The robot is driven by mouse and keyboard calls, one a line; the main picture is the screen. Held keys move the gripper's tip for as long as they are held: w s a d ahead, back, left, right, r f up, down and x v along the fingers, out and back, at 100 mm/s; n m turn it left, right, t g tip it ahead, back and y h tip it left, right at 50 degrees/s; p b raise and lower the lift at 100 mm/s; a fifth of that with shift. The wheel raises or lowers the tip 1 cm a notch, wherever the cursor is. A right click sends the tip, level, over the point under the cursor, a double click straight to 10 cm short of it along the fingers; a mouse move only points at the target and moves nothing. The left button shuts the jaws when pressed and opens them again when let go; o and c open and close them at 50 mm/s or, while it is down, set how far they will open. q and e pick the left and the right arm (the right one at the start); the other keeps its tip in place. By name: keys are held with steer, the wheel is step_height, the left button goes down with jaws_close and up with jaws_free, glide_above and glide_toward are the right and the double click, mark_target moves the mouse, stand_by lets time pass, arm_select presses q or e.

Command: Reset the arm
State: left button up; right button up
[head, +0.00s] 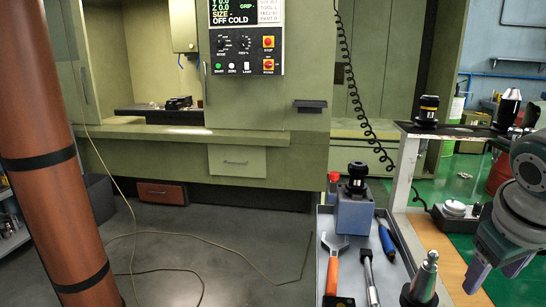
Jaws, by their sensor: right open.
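My right gripper (497,262) is at the right edge, pointing down, its two fingers apart with nothing seen between them. It is over the wooden surface right of the tooling cart tray (317,262), clear of the tools. My right arm (528,170) comes in from the right edge. My left gripper is not in view. In the tray are an orange-handled wrench (332,262), a blue-handled tool (386,238), a metal-shafted tool (370,277) and a blue block (353,215) with a black tool holder (357,182) upright in it. A metal cone holder (424,279) stands at the right.
A green machine with a control panel (246,40) fills the back. A shelf (470,130) at the right carries a black holder (428,108) and a silver-tipped one (508,105). The grey floor (220,250) has a loose cable.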

steer(key=s+a+f+n+y, duration=0.2)
steer(key=s+a+f, duration=0.2)
steer(key=s+a, duration=0.6)
steer(key=s+a+r+y+p, duration=0.1)
steer(key=s+a+r, duration=0.1)
steer(key=s, duration=0.4)
steer(key=s+a+r+y, duration=0.1)
steer(key=s+a+r, duration=0.1)
steer(key=s, duration=0.4)
step_height(320, 180, up, 36)
steer(key=p, duration=3.7)
steer(key=shift+w+r, duration=0.2)
steer(key=shift+r, duration=0.05)
steer(key=shift+o, duration=0.2)
